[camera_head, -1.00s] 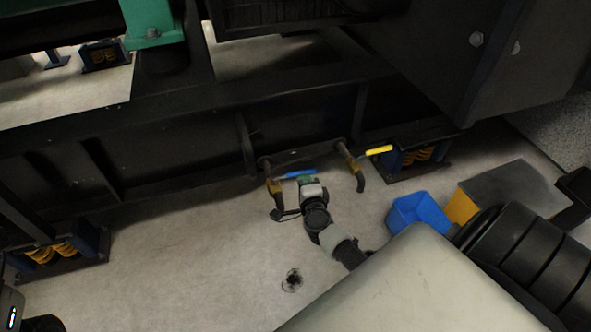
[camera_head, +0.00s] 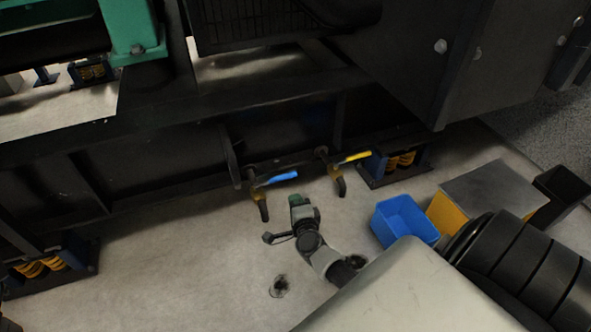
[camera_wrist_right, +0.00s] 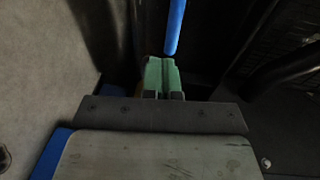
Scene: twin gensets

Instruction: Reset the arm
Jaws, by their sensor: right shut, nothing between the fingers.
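My right arm reaches in from the lower right in the head view. Its gripper (camera_head: 297,202) is shut and empty, just above the floor in front of the black skid frame. The fingers are green and pressed together in the right wrist view (camera_wrist_right: 163,78). A valve with a blue lever (camera_head: 277,178) is just beyond and left of the gripper, with a gap between them in the head view. The blue lever also shows beyond the fingertips in the right wrist view (camera_wrist_right: 174,28). My left gripper cannot be made out.
A second valve with a yellow lever (camera_head: 352,157) is to the right on the skid frame (camera_head: 170,172). A blue bin (camera_head: 404,222) and a yellow box with a grey top (camera_head: 492,187) stand right of my arm. A drain (camera_head: 279,286) lies in open floor.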

